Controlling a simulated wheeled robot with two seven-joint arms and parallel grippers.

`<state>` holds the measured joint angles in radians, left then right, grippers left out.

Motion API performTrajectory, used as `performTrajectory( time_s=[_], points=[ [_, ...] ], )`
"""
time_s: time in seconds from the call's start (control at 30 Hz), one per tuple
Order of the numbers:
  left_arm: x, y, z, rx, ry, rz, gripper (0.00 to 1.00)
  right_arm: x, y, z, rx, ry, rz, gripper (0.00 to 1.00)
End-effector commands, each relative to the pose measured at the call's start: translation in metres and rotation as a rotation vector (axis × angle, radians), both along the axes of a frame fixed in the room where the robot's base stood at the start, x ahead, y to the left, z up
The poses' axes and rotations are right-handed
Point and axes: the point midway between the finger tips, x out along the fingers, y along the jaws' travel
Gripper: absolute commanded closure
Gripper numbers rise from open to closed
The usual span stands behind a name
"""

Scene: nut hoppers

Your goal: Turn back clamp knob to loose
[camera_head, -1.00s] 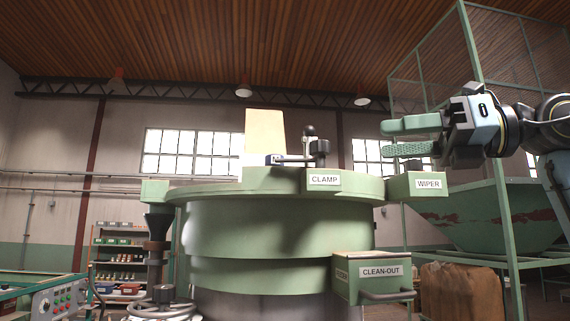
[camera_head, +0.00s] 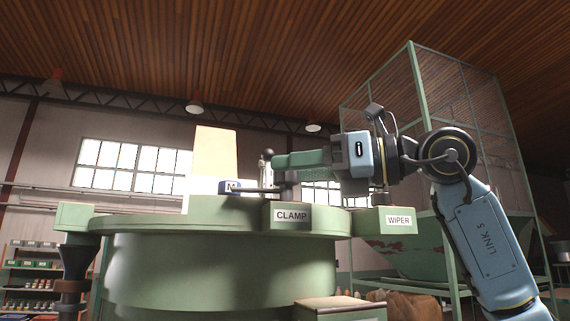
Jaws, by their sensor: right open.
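The clamp stands on the rim of the green hopper (camera_head: 210,218), above the CLAMP label (camera_head: 291,215). It shows an upright pale post with a dark ball knob (camera_head: 268,153) on top and a dark flat lever (camera_head: 262,188) running left to a blue-and-white end block (camera_head: 231,187). My right gripper (camera_head: 276,161) comes in level from the right, its green fingers open and their tips just right of the post. One finger largely covers the other, and the fingers hide part of the clamp. I cannot tell whether they touch it. My left gripper is not in view.
A box with the WIPER label (camera_head: 398,220) juts from the rim below my right wrist. A tall pale plate (camera_head: 215,160) stands behind the clamp. A green mesh frame (camera_head: 430,110) rises behind my right arm.

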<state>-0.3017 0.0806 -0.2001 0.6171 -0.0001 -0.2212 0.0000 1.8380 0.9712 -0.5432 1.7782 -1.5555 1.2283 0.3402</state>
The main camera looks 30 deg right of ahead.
Motion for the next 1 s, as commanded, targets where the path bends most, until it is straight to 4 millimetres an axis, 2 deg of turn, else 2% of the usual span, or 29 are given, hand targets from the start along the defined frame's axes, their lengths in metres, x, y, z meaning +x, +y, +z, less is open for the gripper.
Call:
performTrajectory(
  time_s=[0.2,0.5,0.9,1.0],
  points=[
    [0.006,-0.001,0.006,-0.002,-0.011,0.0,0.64,0.015,0.012,0.001,0.001,0.0,0.0,0.47],
    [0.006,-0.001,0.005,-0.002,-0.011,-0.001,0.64,0.017,0.013,0.0,0.001,0.0,0.0,0.47],
    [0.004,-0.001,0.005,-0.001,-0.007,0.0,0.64,0.017,0.013,0.0,0.001,0.0,0.0,0.98],
    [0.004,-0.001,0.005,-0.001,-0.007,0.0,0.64,0.017,0.013,0.0,0.001,0.0,0.0,1.0]
  ],
)
